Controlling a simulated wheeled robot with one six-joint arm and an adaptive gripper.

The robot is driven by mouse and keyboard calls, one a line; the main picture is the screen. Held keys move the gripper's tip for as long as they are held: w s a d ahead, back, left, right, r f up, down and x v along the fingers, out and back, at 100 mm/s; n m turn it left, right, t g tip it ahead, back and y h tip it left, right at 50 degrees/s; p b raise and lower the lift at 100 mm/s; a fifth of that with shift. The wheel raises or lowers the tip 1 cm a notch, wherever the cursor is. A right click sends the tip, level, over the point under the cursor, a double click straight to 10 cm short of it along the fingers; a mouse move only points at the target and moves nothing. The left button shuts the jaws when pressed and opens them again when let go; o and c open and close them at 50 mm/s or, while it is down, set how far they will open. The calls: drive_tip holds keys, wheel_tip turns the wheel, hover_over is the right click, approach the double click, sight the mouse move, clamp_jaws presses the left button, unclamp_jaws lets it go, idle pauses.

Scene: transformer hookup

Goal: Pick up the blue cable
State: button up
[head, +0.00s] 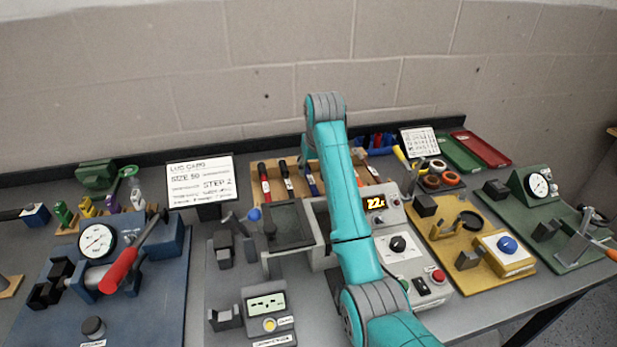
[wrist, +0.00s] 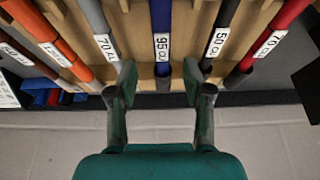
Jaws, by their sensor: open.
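The blue cable (wrist: 161,18) stands in the wooden rack at the middle of the wrist view, with a white "95" label (wrist: 162,47) on it. My gripper (wrist: 160,80) is open and empty. In the picture its fingertips lie one to each side of the blue cable's lower visible end. I cannot tell how far apart in depth they are, and no contact shows. In the head view the blue cable (head: 312,183) appears just left of my arm, which hides the gripper.
In the head view, the wooden rack (head: 330,168) backs onto the wall, behind the grey fixture (head: 290,240).

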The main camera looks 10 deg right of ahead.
sight(310, 177)
drive_tip(key=x, duration=0.4)
drive_tip(key=shift+a+f, duration=0.15)
drive_tip(key=shift+f, duration=0.05)
clamp_jaws()
